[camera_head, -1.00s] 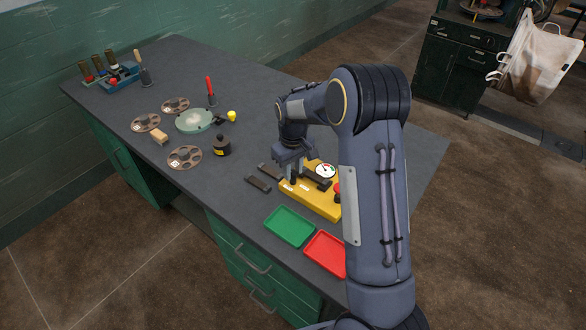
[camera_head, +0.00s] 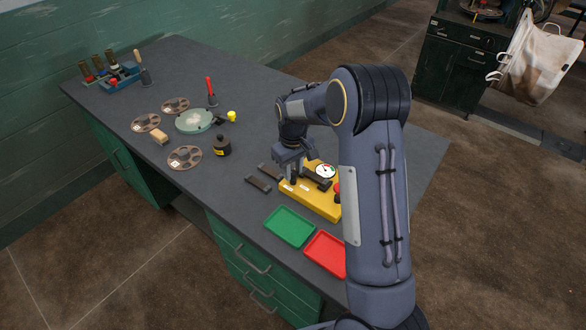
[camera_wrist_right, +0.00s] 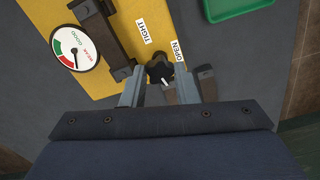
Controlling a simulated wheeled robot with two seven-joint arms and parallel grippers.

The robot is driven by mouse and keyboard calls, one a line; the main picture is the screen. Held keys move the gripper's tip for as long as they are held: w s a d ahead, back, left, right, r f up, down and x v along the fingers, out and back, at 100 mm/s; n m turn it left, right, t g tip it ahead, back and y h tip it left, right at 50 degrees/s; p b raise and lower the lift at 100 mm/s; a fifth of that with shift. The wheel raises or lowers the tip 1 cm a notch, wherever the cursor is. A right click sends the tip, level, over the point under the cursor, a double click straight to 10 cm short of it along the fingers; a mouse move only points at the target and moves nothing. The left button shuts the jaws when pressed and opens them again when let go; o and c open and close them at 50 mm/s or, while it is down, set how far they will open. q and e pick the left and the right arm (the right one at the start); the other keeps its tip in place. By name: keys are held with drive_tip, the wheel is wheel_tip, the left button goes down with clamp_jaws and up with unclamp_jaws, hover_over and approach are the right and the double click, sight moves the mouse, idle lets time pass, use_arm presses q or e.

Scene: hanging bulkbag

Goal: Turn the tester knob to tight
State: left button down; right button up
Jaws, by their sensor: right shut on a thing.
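The tester is a yellow base (camera_head: 312,203) near the front edge of the bench, and it also shows in the wrist view (camera_wrist_right: 110,78). A black knob (camera_wrist_right: 158,70) with a pale mark sits at its edge, close to the printed labels TIGHT (camera_wrist_right: 145,31) and OPEN (camera_wrist_right: 178,51). My right gripper (camera_head: 293,179) reaches down onto the knob, with its fingers on either side and shut on it in the wrist view (camera_wrist_right: 166,82). A round gauge (camera_wrist_right: 77,48) with red and green zones stands on the tester. My left gripper is out of view.
A green tray (camera_head: 290,227) and a red tray (camera_head: 326,255) lie at the bench's front edge by the tester. A small dark bar (camera_head: 258,184) lies left of it. Several reels, a black bottle (camera_head: 221,147) and tools stand farther left. The bench's right side is largely clear.

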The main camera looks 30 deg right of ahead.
sight(293, 173)
drive_tip(key=o, duration=1)
wheel_tip(293, 173, up, 8)
drive_tip(key=shift+f, duration=0.1)
